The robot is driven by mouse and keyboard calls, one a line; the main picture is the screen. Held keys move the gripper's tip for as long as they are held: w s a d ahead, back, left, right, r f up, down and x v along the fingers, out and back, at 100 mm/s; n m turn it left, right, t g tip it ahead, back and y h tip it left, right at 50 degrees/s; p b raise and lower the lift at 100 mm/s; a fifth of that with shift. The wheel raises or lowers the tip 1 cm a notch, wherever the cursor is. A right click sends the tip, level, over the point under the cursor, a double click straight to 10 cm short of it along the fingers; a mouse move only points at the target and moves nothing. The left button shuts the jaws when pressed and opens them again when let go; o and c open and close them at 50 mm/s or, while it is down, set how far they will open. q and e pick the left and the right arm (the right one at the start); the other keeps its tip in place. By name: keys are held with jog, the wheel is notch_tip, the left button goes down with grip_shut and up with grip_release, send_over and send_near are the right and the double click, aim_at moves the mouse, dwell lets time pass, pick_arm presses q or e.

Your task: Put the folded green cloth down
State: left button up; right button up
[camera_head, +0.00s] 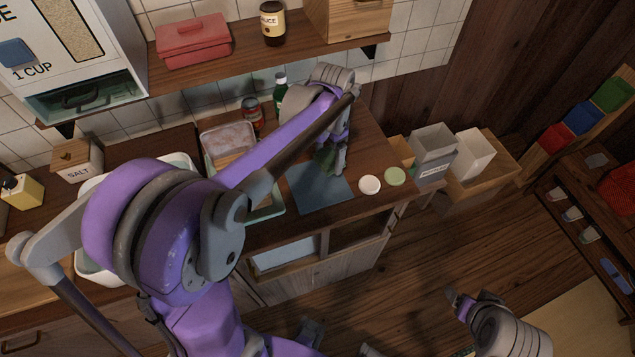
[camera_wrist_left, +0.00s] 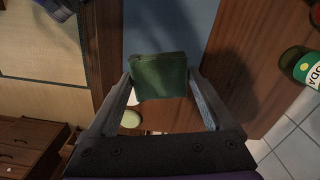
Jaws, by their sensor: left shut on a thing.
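The folded green cloth (camera_head: 325,157) is between the fingers of my left gripper (camera_head: 337,165), over the wooden counter beside the back part of a flat blue mat (camera_head: 320,190). In the left wrist view the green cloth (camera_wrist_left: 158,75) looks like a thick square, gripped between both fingertips of the left gripper (camera_wrist_left: 160,88). The blue mat (camera_wrist_left: 170,28) shows behind it; whether the cloth touches it I cannot tell. My right gripper (camera_head: 457,303) is low at the right over the floor, apart from everything; its opening is unclear.
A white disc (camera_head: 370,184) and a pale green disc (camera_head: 395,177) lie right of the mat. A green bottle (camera_head: 280,95) and a jar (camera_head: 252,113) stand behind. A tray (camera_head: 275,207) lies to the left. Grey (camera_head: 433,150) and white bins (camera_head: 474,152) stand at the right.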

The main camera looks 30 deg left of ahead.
aim_at(317, 158)
pick_arm(q)
jog(key=shift+s+a+r+m+b, duration=0.3)
jog(key=shift+s+a+m, duration=0.1)
jog(key=shift+a+m, duration=0.15)
jog(key=shift+s+a+r+m+b, duration=0.25)
jog(key=shift+s+a+m, duration=0.15)
jog(key=shift+a+m, duration=0.15)
jog(key=shift+s+a+m, duration=0.1)
jog(key=shift+m, duration=0.2)
notch_tip(317, 158, down, 9)
jog(key=shift+f+b, duration=0.1)
jog(key=shift+b, duration=0.3)
pick_arm(e)
jog(key=f, duration=0.3)
jog(key=shift+s+a+f, duration=0.1)
jog(key=shift+s, duration=0.15)
jog(key=shift+f, duration=0.1)
pick_arm(q)
jog(key=shift+f, duration=0.2)
jog(key=o, duration=1.1)
jog(key=shift+c, duration=0.2)
